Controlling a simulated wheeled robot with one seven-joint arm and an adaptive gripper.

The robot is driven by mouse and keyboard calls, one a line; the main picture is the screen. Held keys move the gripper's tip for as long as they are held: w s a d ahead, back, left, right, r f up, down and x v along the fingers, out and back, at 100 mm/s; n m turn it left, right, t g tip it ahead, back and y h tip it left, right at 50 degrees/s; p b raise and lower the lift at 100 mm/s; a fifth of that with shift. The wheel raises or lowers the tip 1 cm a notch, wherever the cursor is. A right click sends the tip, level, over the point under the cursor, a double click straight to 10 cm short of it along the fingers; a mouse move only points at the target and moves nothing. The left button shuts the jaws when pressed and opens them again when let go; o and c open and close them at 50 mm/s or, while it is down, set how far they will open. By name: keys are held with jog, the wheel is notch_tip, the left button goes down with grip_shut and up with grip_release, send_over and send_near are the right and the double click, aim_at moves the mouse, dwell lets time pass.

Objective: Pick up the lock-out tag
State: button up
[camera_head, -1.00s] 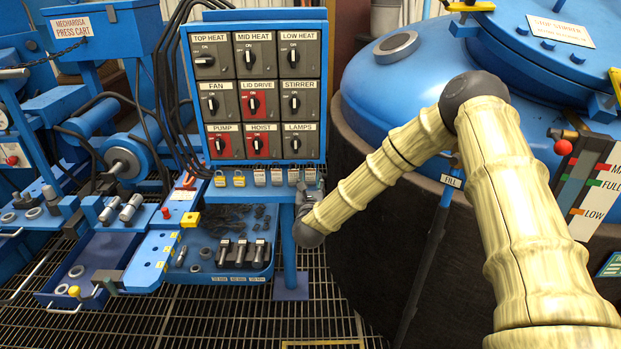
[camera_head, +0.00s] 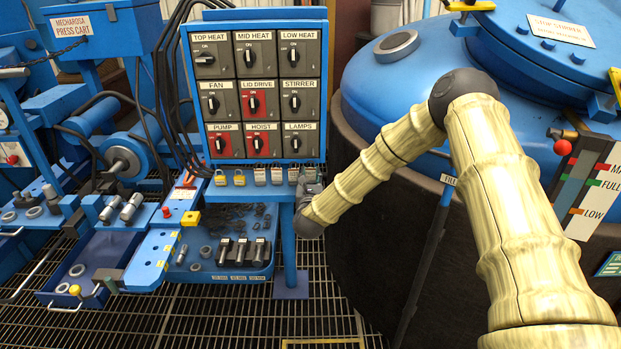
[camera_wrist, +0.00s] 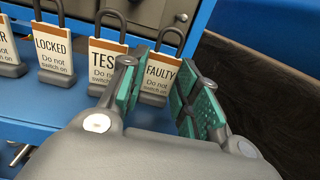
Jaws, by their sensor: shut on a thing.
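A row of lock-out tags stands on the blue shelf below the switch panel. In the wrist view each is a white and orange card on a grey padlock-shaped body with a dark shackle. They read LOCKED (camera_wrist: 55,50), TEST (camera_wrist: 103,62) and FAULTY (camera_wrist: 161,73), with another cut off at the left edge. My gripper (camera_wrist: 163,82) has its green pads on either side of the FAULTY tag and is shut on it. The left finger partly covers the TEST tag. In the head view my gripper (camera_head: 308,190) is at the shelf's right end and hides that tag.
The switch panel (camera_head: 255,95) rises behind the shelf (camera_head: 245,194). Two yellow padlocks (camera_head: 220,178) stand at the shelf's left. A blue tray (camera_head: 205,268) with metal parts lies below. The large blue furnace (camera_head: 390,85) stands right of the panel, behind my arm.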

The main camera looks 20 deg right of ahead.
jog(key=shift+r, duration=0.55)
notch_tip(320, 180, up, 3)
jog(key=shift+d+f, duration=0.1)
jog(key=shift+f, duration=0.1)
jog(key=r+b+v, duration=0.1)
jog(key=v, duration=1.5)
jog(key=shift+d+r, duration=0.2)
jog(key=shift+d, duration=0.1)
jog(key=shift+s, duration=0.15)
